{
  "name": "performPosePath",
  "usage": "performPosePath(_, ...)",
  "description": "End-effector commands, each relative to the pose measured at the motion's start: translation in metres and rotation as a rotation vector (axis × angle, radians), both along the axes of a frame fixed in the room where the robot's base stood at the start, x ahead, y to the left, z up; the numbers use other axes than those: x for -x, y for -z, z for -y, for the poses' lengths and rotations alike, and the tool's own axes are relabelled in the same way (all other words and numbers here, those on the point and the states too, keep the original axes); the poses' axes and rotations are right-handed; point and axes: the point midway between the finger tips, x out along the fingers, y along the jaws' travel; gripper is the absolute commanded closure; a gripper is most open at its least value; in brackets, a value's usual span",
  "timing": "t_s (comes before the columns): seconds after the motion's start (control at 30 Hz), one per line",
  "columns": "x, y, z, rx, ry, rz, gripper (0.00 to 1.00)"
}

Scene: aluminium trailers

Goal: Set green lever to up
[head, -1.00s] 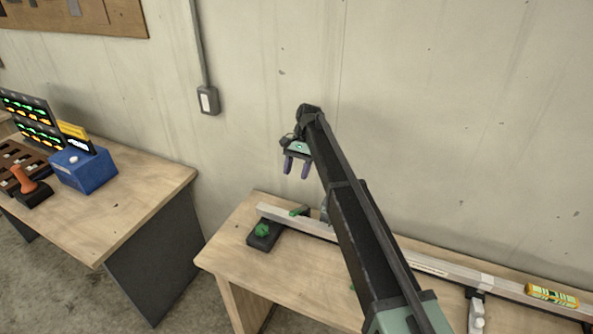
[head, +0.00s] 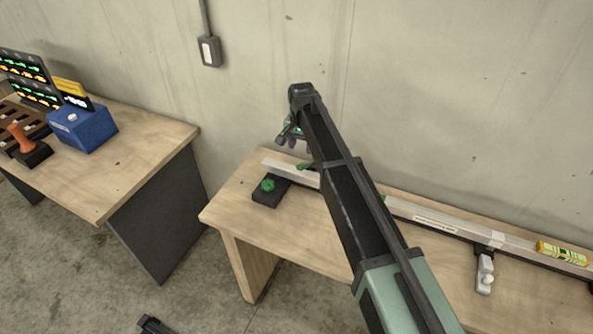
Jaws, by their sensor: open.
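A green lever (head: 307,166) lies near the left end of the aluminium rail on the right-hand bench, partly hidden by my arm. A green knob (head: 267,185) sits on a black block (head: 269,198) just in front of the rail's left end. My gripper (head: 291,143) is above and behind the rail's left end, largely hidden behind my arm.
The aluminium rail (head: 437,222) runs along the bench, with a yellow level (head: 562,253) at right. A white clamp-like part (head: 485,274) stands in front. The left bench (head: 130,165) carries a blue box (head: 82,128), an orange-handled lever (head: 19,138) and lit displays.

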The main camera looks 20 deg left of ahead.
Motion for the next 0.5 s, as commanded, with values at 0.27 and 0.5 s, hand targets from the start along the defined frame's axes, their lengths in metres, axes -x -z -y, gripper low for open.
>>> performPosePath(0.27,0.0,0.039,0.0,0.0,0.0,-0.004,0.49)
performPosePath(0.5,0.0,0.096,-0.001,0.0,0.0,-0.006,0.49)
